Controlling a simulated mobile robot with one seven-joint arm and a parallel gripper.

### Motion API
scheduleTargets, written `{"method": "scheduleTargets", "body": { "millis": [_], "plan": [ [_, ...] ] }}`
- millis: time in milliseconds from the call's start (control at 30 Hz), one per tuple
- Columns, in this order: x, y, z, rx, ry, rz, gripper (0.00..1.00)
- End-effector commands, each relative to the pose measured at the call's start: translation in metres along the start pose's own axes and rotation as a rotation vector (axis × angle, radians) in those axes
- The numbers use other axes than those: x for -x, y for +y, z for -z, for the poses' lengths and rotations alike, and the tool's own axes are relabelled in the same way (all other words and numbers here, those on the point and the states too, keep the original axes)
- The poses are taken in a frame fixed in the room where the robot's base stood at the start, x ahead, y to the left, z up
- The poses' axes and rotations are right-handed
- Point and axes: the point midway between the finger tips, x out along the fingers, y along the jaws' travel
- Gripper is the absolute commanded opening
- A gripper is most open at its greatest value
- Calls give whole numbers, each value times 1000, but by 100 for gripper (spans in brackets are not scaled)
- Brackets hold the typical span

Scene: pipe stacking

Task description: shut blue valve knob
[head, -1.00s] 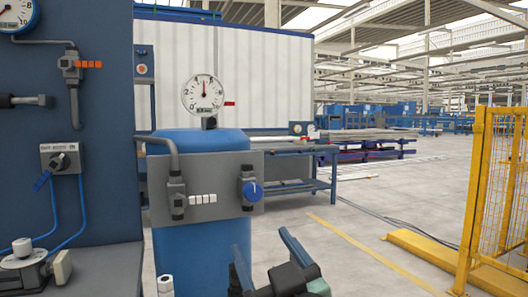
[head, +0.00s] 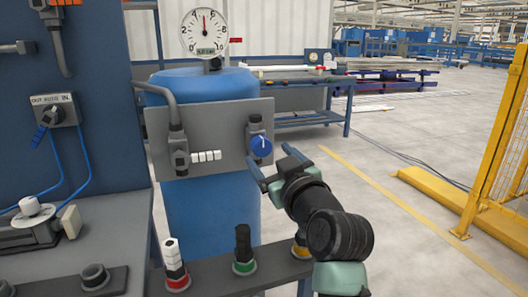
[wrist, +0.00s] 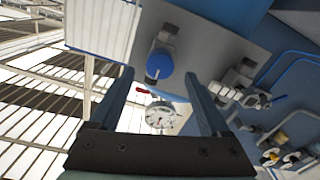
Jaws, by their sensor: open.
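The blue valve knob (head: 261,146) is round with a white mark and sits on a dark valve body at the right end of a grey panel (head: 222,118) in front of a blue tank. My gripper (head: 272,168) is open and empty, with its fingers just below and to the right of the knob in the head view. In the wrist view the knob (wrist: 159,65) is beyond and above the open fingers (wrist: 160,95), apart from them. A pressure gauge (head: 204,33) stands on the tank, and it also shows between the fingers in the wrist view (wrist: 160,115).
A white-handled valve (head: 206,156) is on the same panel, left of the knob. White (head: 172,254), green-based (head: 243,247) and yellow-based (head: 300,246) posts stand on a low rail in front. A yellow fence (head: 500,130) stands at the right, with open floor between.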

Motion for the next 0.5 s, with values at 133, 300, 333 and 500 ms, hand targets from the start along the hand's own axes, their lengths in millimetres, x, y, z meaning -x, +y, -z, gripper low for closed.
{"method": "scheduleTargets", "body": {
  "millis": [133, 300, 333, 500],
  "plan": [
    [-23, 0, 0, 1, 0, 0, 81],
    [-38, 0, 0, 0, 0, 0, 81],
    [-40, 0, 0, 0, 0, 0, 81],
    [-44, 0, 0, 1, 0, 0, 81]
  ]
}}
